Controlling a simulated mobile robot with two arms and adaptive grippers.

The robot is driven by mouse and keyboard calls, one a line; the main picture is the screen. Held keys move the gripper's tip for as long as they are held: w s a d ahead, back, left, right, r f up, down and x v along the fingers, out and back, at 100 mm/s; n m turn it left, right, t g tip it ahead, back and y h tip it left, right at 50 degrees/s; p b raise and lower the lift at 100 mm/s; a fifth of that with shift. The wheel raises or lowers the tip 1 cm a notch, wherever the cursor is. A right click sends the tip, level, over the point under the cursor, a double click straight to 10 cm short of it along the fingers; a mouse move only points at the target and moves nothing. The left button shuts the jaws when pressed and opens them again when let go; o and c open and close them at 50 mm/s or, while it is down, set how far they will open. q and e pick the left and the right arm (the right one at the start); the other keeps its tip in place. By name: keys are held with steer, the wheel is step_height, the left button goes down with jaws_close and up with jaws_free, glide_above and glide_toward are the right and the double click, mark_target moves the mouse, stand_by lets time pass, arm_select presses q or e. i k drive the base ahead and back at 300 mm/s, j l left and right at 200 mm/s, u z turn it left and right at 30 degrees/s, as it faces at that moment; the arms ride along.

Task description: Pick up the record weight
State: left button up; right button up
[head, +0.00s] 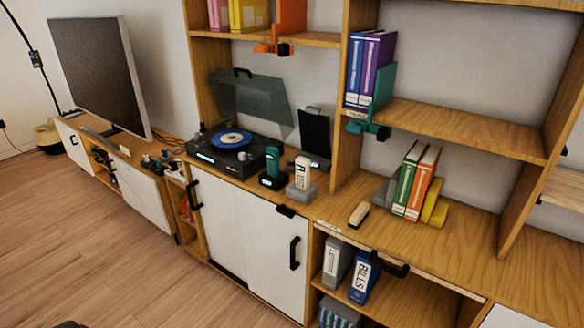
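A black turntable (213,156) stands on the wooden cabinet top, its smoky clear lid (252,103) raised. A blue disc (231,139) with a small pale centre lies on its platter. I cannot pick out the record weight for certain. A small pale spot at the turntable's front right is too small to identify. Neither of my grippers is in view.
Two handsets on docks, one dark (272,170) and one pale (302,177), stand right of the turntable, before a black panel (315,135). A brush-like block (358,214) and books (408,185) are further right. White cabinet doors (240,240) with black handles are below. The floor (90,245) is clear.

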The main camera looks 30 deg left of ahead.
mark_target(290, 167)
steer(key=k+u, duration=0.15)
steer(key=u, duration=1.3)
